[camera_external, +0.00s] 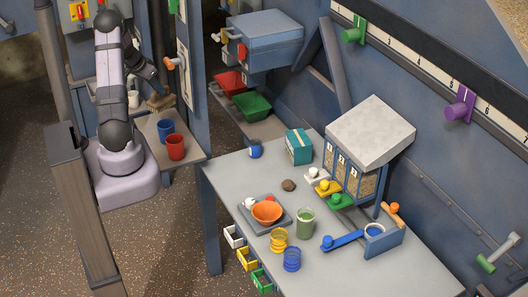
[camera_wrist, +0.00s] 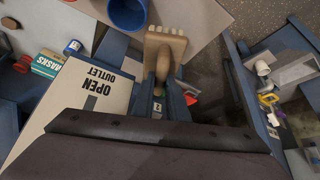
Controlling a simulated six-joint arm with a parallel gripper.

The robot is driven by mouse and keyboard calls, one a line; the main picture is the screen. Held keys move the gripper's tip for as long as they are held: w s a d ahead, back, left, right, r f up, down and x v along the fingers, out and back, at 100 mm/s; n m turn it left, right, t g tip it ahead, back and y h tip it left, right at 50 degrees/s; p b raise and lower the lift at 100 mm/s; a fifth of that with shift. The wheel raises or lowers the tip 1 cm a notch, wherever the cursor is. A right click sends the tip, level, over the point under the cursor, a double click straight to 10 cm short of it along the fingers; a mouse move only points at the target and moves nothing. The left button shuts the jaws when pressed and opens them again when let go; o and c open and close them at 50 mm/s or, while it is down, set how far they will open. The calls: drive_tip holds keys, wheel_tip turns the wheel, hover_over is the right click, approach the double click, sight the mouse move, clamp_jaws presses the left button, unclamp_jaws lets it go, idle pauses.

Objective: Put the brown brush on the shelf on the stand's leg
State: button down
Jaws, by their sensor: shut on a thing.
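The brown brush (camera_external: 160,103) hangs below my gripper (camera_external: 155,86) in the external view, close to the back end of a small shelf (camera_external: 188,153). In the wrist view my gripper (camera_wrist: 162,92) is shut on the handle of the brush (camera_wrist: 165,45), with its broad head pointing away from the fingers. The shelf's pale surface (camera_wrist: 200,17) shows beyond the brush head in the wrist view. Whether the brush touches anything below cannot be told. The lower part of the handle is hidden between the fingers.
A blue cup (camera_external: 166,129) and a red cup (camera_external: 175,147) stand on the shelf; the blue cup (camera_wrist: 127,12) is close beside the brush in the wrist view. A white cup (camera_external: 132,98) stands left of the brush. A panel reading "OPEN OUTLET" (camera_wrist: 100,95) is nearby.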

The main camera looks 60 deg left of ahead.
drive_tip(key=a+n, duration=0.1)
drive_tip(key=a+f+n+y, duration=0.1)
drive_tip(key=a, duration=0.1)
drive_tip(key=s+a+f+n+g, duration=0.1)
drive_tip(key=a+n, duration=0.1)
drive_tip(key=shift+s+f+y, duration=0.1)
drive_tip(key=shift+y, duration=0.3)
drive_tip(key=shift+f, duration=0.1)
wheel_tip(320, 180, down, 6)
drive_tip(key=b, duration=0.4)
drive_tip(key=shift+f, duration=0.25)
drive_tip(key=shift+f+b, duration=0.6)
drive_tip(key=shift+b, duration=0.4)
drive_tip(key=c, duration=1.7)
unclamp_jaws()
drive_tip(key=shift+o, duration=0.2)
drive_tip(key=shift+s+r, duration=0.1)
drive_tip(key=shift+r, duration=0.05)
drive_tip(key=b+v, duration=0.1)
drive_tip(key=v, duration=0.6)
